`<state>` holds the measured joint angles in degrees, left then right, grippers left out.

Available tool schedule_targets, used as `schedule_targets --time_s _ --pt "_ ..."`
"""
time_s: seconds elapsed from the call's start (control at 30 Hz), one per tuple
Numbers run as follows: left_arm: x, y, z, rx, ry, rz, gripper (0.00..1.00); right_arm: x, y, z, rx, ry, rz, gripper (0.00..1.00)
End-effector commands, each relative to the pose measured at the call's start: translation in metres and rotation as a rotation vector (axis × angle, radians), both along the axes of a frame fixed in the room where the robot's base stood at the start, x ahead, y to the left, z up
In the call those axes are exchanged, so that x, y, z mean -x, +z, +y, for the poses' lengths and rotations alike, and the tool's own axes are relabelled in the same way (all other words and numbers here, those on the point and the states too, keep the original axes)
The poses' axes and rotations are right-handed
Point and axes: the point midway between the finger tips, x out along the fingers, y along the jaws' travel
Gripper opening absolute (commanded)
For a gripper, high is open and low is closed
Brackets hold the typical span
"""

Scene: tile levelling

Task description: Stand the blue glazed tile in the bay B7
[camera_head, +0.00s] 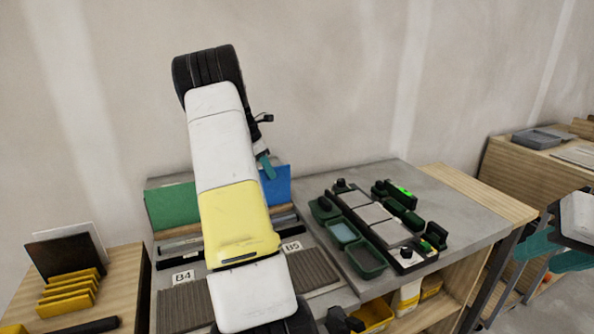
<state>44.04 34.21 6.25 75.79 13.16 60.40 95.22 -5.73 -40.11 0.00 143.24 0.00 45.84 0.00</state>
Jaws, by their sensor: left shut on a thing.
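The blue glazed tile (277,187) stands upright at the back of the grey bench, partly hidden behind my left arm. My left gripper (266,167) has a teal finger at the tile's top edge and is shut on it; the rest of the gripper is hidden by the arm. No B7 label shows; I can read only the B4 label (183,277) and the B5 label (291,246). My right gripper (548,252) is at the right edge, with teal fingers, away from the tile; its finger gap is unclear.
A green tile (170,207) stands upright left of my arm. A dark fixture with grey plates (375,213) and green trays (367,259) occupy the bench's right part. A yellow rack (68,295) with dark and white tiles stands at left. The bench's back right is clear.

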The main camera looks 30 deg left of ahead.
Motion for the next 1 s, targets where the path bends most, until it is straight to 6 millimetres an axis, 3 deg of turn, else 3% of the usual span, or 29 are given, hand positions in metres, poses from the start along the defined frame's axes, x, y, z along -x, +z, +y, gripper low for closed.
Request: schedule_targets --time_s 1.0 --pt "-0.0047 0.0009 0.0051 -0.001 0.000 -0.002 0.00 0.0000 0.0000 0.0000 0.000 0.000 0.000 0.36"
